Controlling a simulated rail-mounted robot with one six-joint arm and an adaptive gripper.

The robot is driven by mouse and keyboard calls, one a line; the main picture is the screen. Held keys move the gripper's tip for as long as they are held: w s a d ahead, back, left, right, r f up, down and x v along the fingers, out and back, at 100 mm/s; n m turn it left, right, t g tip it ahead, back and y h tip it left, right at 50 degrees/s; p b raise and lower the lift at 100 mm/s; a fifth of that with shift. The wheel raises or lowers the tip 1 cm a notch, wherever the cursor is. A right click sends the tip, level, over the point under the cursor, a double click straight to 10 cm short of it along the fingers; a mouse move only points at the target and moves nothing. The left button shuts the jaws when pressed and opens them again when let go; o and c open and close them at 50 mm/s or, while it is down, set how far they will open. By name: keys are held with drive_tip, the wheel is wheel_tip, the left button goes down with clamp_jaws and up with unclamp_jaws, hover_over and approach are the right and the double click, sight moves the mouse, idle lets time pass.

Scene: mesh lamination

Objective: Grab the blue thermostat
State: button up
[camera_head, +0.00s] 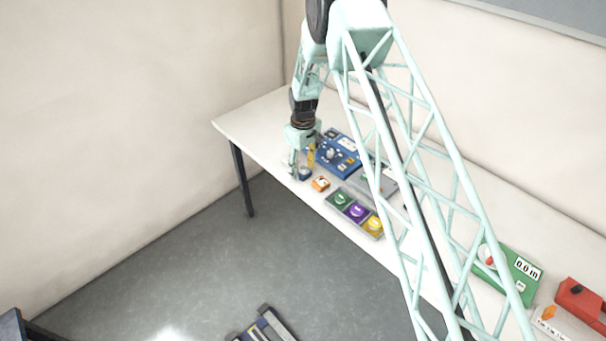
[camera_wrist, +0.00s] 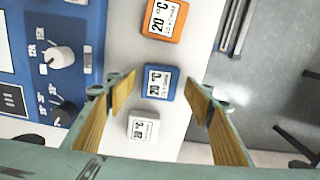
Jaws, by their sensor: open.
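The blue thermostat (camera_wrist: 160,82) is a small square block with a white display reading 20 °C. It lies on the white table between the tips of my gripper (camera_wrist: 158,88) in the wrist view, with gaps on both sides. In the head view the blue thermostat (camera_head: 305,174) is partly hidden beside my gripper (camera_head: 303,172), which points down at the table. My gripper is open and holds nothing. An orange thermostat (camera_wrist: 164,18) and a white thermostat (camera_wrist: 143,127) lie in line with the blue one, above and below it in the wrist view.
A blue control panel (camera_wrist: 48,50) with knobs lies left of the thermostats. In the head view a tray (camera_head: 355,213) holds green, purple and yellow items. A green device (camera_head: 508,272) and a red one (camera_head: 583,305) stand further right. The table's front edge is close to the thermostats.

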sight(304, 172)
drive_tip(key=shift+c, duration=0.5)
drive_tip(key=c, duration=0.9)
drive_tip(key=shift+r, duration=0.2)
drive_tip(key=shift+r+b, duration=0.45)
drive_tip(key=shift+r, duration=1)
drive_tip(key=shift+s+d+r, duration=0.1)
drive_tip(key=shift+s, duration=0.1)
drive_tip(key=s+d+b, duration=0.1)
drive_tip(key=s+d, duration=0.1)
drive_tip(key=s, duration=0.2)
drive_tip(key=s+d+r, duration=0.1)
drive_tip(key=s+d, duration=0.2)
drive_tip(key=s, duration=0.2)
drive_tip(key=s+d+b, duration=0.1)
drive_tip(key=s+d, duration=0.1)
drive_tip(key=s, duration=0.2)
drive_tip(key=shift+s+d+r+b, duration=0.2)
drive_tip(key=shift+s+r+b, duration=0.05)
drive_tip(key=shift+s+b, duration=0.05)
